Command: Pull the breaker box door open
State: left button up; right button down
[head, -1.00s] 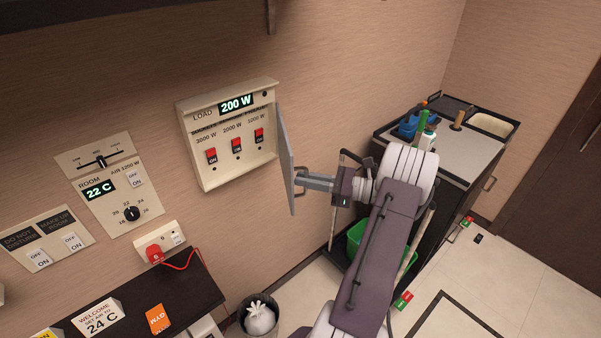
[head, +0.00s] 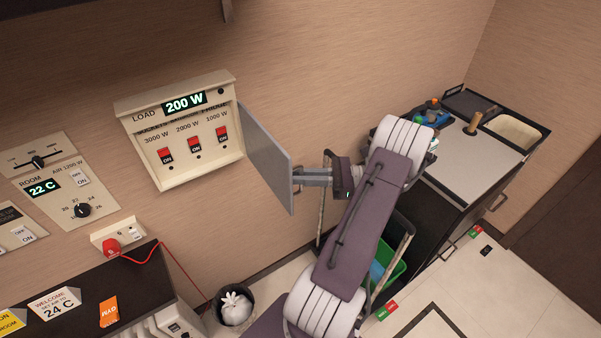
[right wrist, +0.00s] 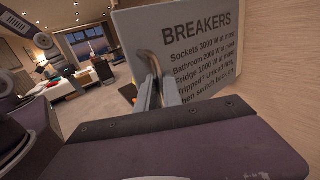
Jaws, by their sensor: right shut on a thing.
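The breaker box (head: 200,167) is a cream box on the wall in the head view, with a "200 W" display and three red switches. Its grey door (head: 262,155) is hinged on the box's right side and stands swung well open. My right gripper (head: 299,177) is at the door's free edge. In the right wrist view, the door's front (right wrist: 205,45) carries "BREAKERS" text, and my right gripper's fingers (right wrist: 158,92) are shut on the curved metal door handle (right wrist: 150,62). My left gripper is not in view.
A wheeled cart (head: 452,155) with bottles and a sink-like basin stands to the right. A dark shelf (head: 140,283) with signs and a red plug (head: 111,246) cord lies lower left. A waste bin (head: 236,305) stands on the floor below the box.

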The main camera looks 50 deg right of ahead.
dwell(0.3)
jog(key=c, duration=1.8)
grip_release()
jog(key=shift+w, duration=0.15)
jog(key=shift+o, duration=0.2)
jog(key=b+v, duration=0.2)
jog(key=v, duration=0.7)
